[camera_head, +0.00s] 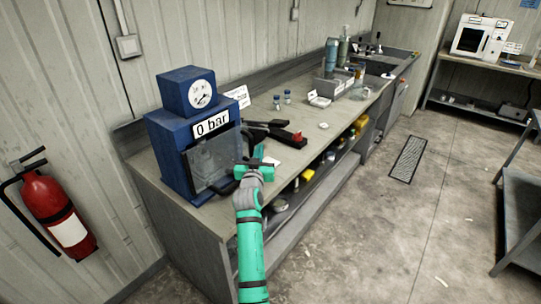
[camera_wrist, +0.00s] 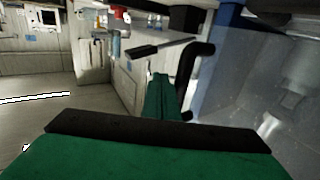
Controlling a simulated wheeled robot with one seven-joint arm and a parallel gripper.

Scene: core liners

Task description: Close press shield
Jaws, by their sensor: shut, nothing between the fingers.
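The blue press (camera_head: 178,140) stands on the near end of the bench, with a gauge and a "0 bar" label. Its clear shield (camera_head: 212,160) is at the front face; whether a gap remains at its edge I cannot tell. In the wrist view, the shield (camera_wrist: 255,85) fills the right side, beside a blue upright (camera_wrist: 229,18). A black bar handle (camera_wrist: 196,75) shows just right of my fingers. My gripper (camera_head: 258,155) is at the right of the shield, shut and empty. Its green fingers (camera_wrist: 162,85) are together in the wrist view; contact with the handle is unclear.
A black lever-like tool (camera_head: 268,131) with a red part lies on the bench behind my gripper. Small vials (camera_head: 282,99), a grey rack (camera_head: 330,87) and bottles stand farther along. A lower shelf holds several items. A fire extinguisher (camera_head: 58,212) hangs at left.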

